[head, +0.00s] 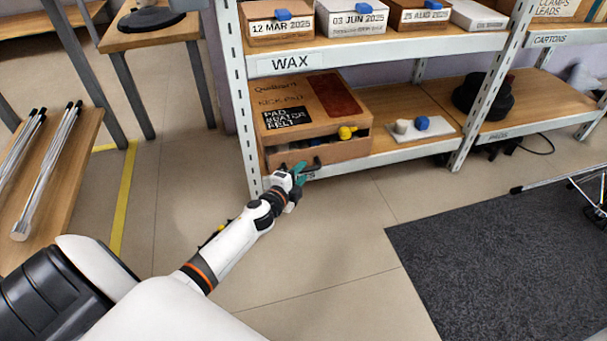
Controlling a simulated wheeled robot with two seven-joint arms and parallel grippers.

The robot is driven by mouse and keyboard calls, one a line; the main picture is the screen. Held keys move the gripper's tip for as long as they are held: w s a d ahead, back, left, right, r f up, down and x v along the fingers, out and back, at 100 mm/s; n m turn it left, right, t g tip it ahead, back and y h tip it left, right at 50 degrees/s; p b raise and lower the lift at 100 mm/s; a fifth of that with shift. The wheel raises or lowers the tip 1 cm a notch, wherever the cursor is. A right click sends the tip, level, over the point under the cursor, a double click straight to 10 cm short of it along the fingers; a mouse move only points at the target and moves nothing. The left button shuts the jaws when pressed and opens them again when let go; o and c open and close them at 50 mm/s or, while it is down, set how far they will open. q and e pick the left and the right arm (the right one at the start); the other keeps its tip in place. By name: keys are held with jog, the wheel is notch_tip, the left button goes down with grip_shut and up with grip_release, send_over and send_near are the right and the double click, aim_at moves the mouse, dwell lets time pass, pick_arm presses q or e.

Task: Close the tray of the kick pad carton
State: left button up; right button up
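The kick pad carton (290,90), a brown box with a dark red patch and a black label on top, sits on the lower shelf at the left end. Its tray (345,151) shows at the front below a dark gap, with a dark handle on its face; how far it stands out is hard to tell. My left gripper (299,172), with teal fingers, is at the tray's front by the handle. The fingers are small and partly overlap the handle, so I cannot tell whether they touch or grip it. My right gripper is not in view.
A yellow item (347,132) shows at the tray's right end. A white pad with a blue knob (422,123) lies to the right on the shelf (385,100). A metal post (239,100) stands just left of the carton. The floor in front is clear, with a dark mat (490,250) at right.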

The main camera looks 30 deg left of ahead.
pick_arm(q)
jog(key=shift+w+a+f+b, duration=0.15)
jog(key=shift+w+b, duration=0.15)
jog(key=shift+w, duration=1)
grip_shut()
